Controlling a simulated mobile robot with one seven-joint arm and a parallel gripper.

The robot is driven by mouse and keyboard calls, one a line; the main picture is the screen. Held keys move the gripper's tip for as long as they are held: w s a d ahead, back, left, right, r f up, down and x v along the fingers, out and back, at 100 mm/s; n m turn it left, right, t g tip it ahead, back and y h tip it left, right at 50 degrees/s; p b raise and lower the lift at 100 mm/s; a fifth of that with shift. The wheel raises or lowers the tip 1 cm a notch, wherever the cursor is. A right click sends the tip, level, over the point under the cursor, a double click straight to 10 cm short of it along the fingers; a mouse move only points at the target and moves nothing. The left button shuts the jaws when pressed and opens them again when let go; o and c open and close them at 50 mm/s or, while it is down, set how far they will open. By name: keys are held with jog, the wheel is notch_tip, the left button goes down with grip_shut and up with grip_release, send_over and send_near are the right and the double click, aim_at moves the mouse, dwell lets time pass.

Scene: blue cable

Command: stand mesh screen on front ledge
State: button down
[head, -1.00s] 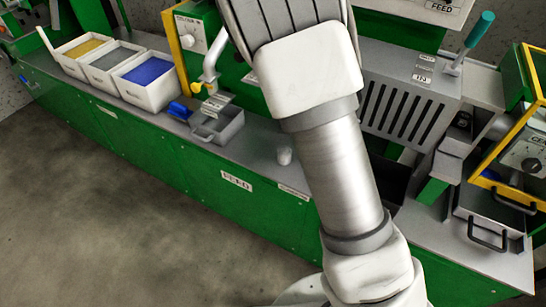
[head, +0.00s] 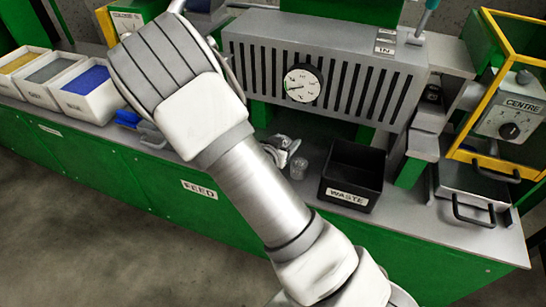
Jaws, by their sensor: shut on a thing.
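My arm crosses the head view from the lower right to the upper left. A pale grey, jointed shape beside its middle looks like part of my gripper (head: 275,150), low over the grey front ledge (head: 420,222). The arm covers most of it. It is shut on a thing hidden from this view. I cannot make out the mesh screen anywhere.
A black WASTE bin (head: 350,177) stands right of the cup. A slotted grey housing with a dial (head: 303,85) rises behind. A handled tray (head: 470,190) and a yellow-framed CENTRE unit (head: 520,108) are at right. White bins, one with blue granules (head: 88,82), are at left.

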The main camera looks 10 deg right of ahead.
jog(key=a+f, duration=0.1)
jog(key=a, duration=0.1)
jog(key=shift+w+a+f, duration=0.3)
jog(key=shift+f, duration=0.1)
jog(key=shift+f+b, duration=1.15)
jog(key=shift+f, duration=0.75)
jog(key=shift+f, duration=0.15)
jog(key=shift+c, duration=0.8)
grip_release()
